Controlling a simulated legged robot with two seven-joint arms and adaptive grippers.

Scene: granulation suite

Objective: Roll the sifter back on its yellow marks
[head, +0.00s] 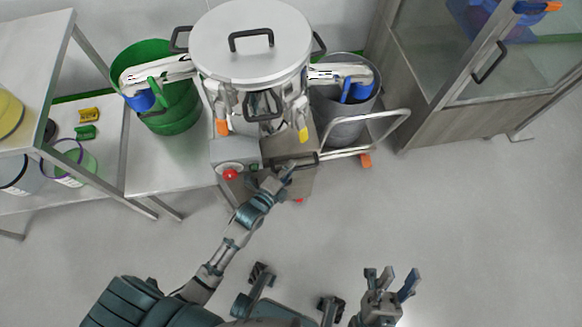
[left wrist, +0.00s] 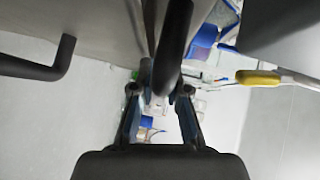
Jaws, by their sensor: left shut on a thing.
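The sifter (head: 250,55) is a steel machine with a round lidded top, at the top middle of the head view. In the left wrist view the dark handle bar (left wrist: 174,45) runs between the fingers of my left gripper (left wrist: 160,92). My right gripper (head: 392,276) is open and empty, low over the floor and apart from the sifter. I cannot make out yellow marks on the floor.
A green bin (head: 175,112) stands left of the sifter and a grey bin (head: 335,128) right of it. A white tube-framed cart (head: 385,116) is beside the grey bin. A cabinet (head: 450,100) stands at right, a steel table (head: 150,165) at left. The front floor is clear.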

